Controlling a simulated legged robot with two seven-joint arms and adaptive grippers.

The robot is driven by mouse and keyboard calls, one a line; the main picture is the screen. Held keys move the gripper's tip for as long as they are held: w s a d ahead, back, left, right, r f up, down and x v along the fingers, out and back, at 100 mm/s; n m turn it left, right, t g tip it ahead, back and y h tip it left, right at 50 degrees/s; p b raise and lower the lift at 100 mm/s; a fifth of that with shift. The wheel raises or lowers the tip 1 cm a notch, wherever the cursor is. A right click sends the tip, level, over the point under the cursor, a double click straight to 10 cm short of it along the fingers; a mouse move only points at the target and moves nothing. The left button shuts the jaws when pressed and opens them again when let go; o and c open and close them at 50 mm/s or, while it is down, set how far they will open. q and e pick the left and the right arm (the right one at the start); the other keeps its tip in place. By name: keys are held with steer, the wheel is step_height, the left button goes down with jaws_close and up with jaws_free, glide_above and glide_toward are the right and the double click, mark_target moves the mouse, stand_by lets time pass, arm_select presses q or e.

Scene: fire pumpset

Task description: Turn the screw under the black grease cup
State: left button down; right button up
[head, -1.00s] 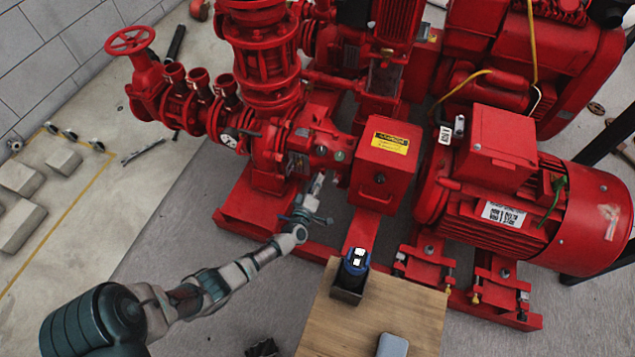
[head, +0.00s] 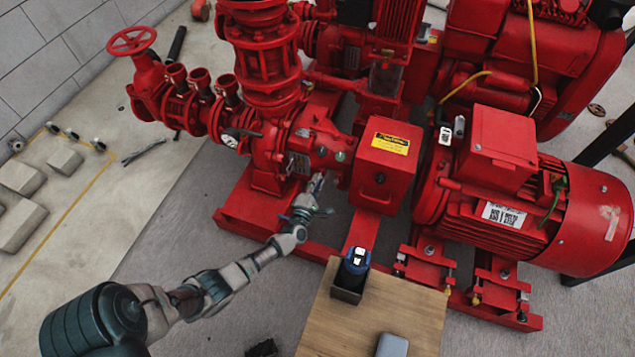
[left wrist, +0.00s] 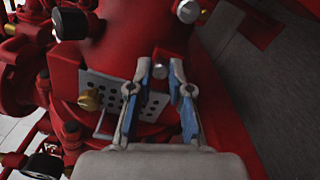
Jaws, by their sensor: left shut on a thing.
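My left gripper (head: 317,183) reaches in from the left to the red pump casing (head: 318,140), low beside the red guard box with a yellow label. In the left wrist view my left gripper (left wrist: 163,72) has its two blue-lined fingers on either side of a small metal screw (left wrist: 159,71) in front of the dark red casing, and is shut on it. A black round cup (left wrist: 72,22) shows at the upper left of that view; I cannot tell whether it is the grease cup. My right gripper is not seen.
A perforated metal plate and a brass fitting (left wrist: 90,100) lie left of the fingers. The red guard box (head: 387,165) and red base frame are close to the gripper. A wooden table (head: 400,300) with a blue-and-black object (head: 354,265) stands in front.

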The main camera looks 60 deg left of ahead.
arm_select(q)
steer(key=shift+s+a+f+n, duration=0.15)
steer(key=shift+s+f+n, duration=0.2)
steer(key=shift+n, duration=0.25)
steer(key=c, duration=1.2)
jaws_free()
steer(key=shift+f, duration=0.1)
steer(key=shift+o, duration=0.6)
steer(key=shift+w, duration=0.25)
steer(key=v, duration=1.2)
